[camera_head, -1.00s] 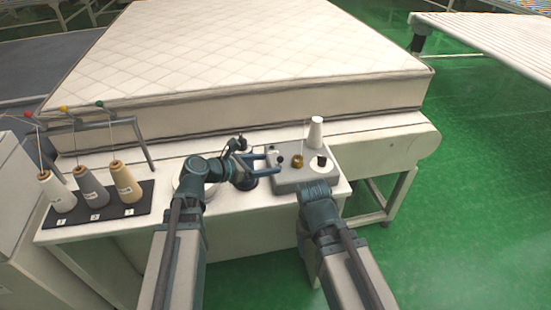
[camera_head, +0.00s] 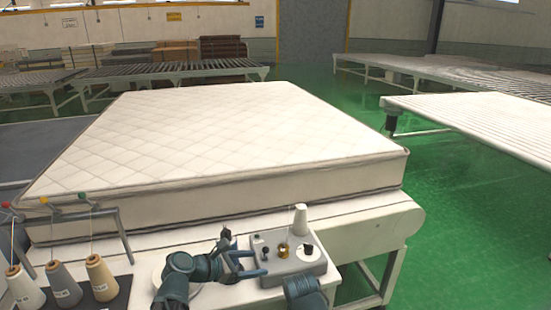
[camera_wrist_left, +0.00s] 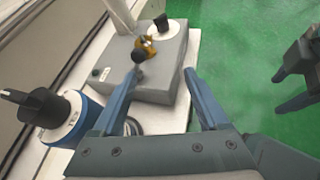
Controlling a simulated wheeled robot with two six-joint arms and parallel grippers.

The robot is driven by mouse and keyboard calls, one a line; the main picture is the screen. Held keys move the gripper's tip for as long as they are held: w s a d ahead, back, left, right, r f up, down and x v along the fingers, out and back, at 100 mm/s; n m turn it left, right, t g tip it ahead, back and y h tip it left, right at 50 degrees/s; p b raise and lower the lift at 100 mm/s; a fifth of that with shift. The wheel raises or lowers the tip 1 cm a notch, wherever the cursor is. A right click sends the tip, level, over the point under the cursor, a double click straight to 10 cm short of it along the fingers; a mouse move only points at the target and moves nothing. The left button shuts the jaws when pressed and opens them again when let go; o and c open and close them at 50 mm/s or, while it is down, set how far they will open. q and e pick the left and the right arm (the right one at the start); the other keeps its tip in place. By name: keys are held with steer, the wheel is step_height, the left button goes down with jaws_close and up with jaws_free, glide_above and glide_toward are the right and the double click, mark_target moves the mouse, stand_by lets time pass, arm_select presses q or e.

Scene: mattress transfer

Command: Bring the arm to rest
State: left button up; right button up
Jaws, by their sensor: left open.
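My left gripper (camera_head: 243,262) is open and empty, over the white table just left of the grey machine box (camera_head: 290,266). In the left wrist view its two fingers (camera_wrist_left: 157,100) stand wide apart, with the grey box (camera_wrist_left: 160,77) beyond and between them. My right arm (camera_head: 304,292) shows only as a short piece at the bottom of the head view. In the left wrist view, a dark fingered shape (camera_wrist_left: 302,75) at the right edge looks like my right gripper, with its fingers apart.
A quilted white mattress (camera_head: 220,135) lies behind the table. Several thread cones (camera_head: 62,284) stand on a dark rack at the left. A blue and black cylinder (camera_wrist_left: 65,115) stands left of the gripper in the wrist view. Green floor (camera_head: 450,240) at the right is clear.

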arm_select(q)
steer(key=s+d+f+m+g+y, duration=0.3)
steer(key=s+d+f+m+g, duration=0.3)
steer(key=m, duration=0.5)
steer(key=s+a+f+m+g+y, duration=0.1)
steer(key=s+m+y, duration=0.3)
steer(key=m, duration=0.4)
steer(key=s+a+f+m+g+y, duration=0.1)
steer(key=s+f+m+y, duration=0.3)
steer(key=m, duration=0.5)
steer(key=shift+s+a+p, duration=0.45)
steer(key=shift+s+a, duration=0.2)
steer(key=shift+s, duration=0.55)
steer(key=shift+c, duration=0.4)
